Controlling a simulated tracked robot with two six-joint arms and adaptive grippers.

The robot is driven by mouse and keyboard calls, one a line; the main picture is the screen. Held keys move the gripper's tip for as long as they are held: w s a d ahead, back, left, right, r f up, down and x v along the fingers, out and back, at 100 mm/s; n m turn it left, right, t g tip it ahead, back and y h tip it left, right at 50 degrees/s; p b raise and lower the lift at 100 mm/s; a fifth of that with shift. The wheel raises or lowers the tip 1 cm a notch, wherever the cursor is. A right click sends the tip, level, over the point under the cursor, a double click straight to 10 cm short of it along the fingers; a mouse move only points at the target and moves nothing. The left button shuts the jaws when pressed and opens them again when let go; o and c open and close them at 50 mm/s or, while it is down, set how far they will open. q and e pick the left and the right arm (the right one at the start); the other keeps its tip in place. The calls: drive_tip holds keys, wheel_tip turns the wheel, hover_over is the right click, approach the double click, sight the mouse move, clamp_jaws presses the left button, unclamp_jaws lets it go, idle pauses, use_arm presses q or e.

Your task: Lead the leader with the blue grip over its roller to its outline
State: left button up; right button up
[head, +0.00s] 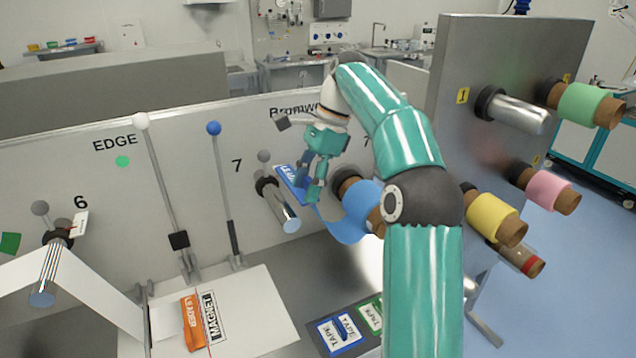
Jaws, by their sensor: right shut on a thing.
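My right gripper (309,190) is shut on the blue grip of the leader (288,179), a blue piece with white lettering partly covered by the fingers. A blue web (347,230) hangs in a slack curve from the leader to a blue roll on a brown core, partly behind my arm. The held leader is in front of the upright panel, above and right of the metal roller (284,212) near the number 7. The web is to the right of this roller, not visibly around it. I cannot make out the leader's outline. My left gripper is not in view.
Two upright levers, with a white knob (141,121) and a blue knob (214,128), stand left of the roller. An orange leader (193,322) lies on the white plate (262,309) below. Yellow (492,219) and pink (551,190) rolls project at right.

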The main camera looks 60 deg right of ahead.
drive_tip(key=w+a, duration=0.6)
drive_tip(key=a, duration=0.3)
drive_tip(key=b, duration=1.9)
hover_over(211, 336)
drive_tip(key=d, duration=0.1)
drive_tip(key=f, duration=2.7)
drive_tip(key=shift+s+d+f, duration=0.15)
drive_tip(key=shift+s, duration=0.1)
drive_tip(key=shift+f+b, duration=1.05)
drive_tip(key=shift+f, duration=1)
drive_tip(key=shift+s+f, duration=0.15)
drive_tip(key=shift+f, duration=0.2)
drive_tip(key=o, duration=1.3)
